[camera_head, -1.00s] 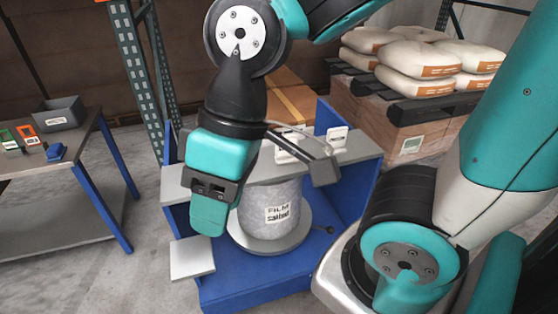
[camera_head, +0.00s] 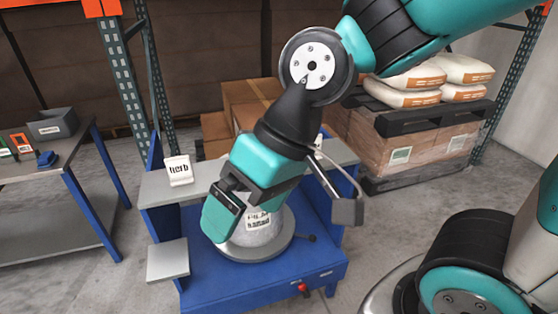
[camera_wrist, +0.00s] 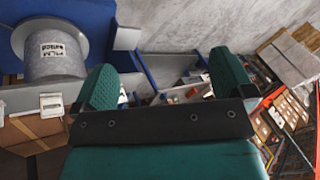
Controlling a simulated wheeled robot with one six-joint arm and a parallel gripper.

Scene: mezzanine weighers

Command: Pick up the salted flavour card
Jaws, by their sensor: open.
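A white card reading "herb" (camera_head: 178,170) stands at the left of the grey shelf (camera_head: 208,174) in the head view. Another small white card or holder (camera_head: 318,141) shows at the shelf's right, mostly behind my arm, its text unreadable. No card that I can read says salted. A grey film roll (camera_head: 258,220) with a "FILM salted" label sits on a round pan, partly hidden by my gripper (camera_head: 226,205). In the wrist view my gripper (camera_wrist: 163,85) is open and empty; the roll (camera_wrist: 55,53) and a white card holder (camera_wrist: 52,105) lie to its left.
The blue stand (camera_head: 260,280) holds the pan and a small side plate (camera_head: 168,259). A table (camera_head: 70,160) with a grey bin (camera_head: 52,124) stands left. Boxes and a pallet of sacks (camera_head: 405,98) are behind. Grey floor is open between table and stand.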

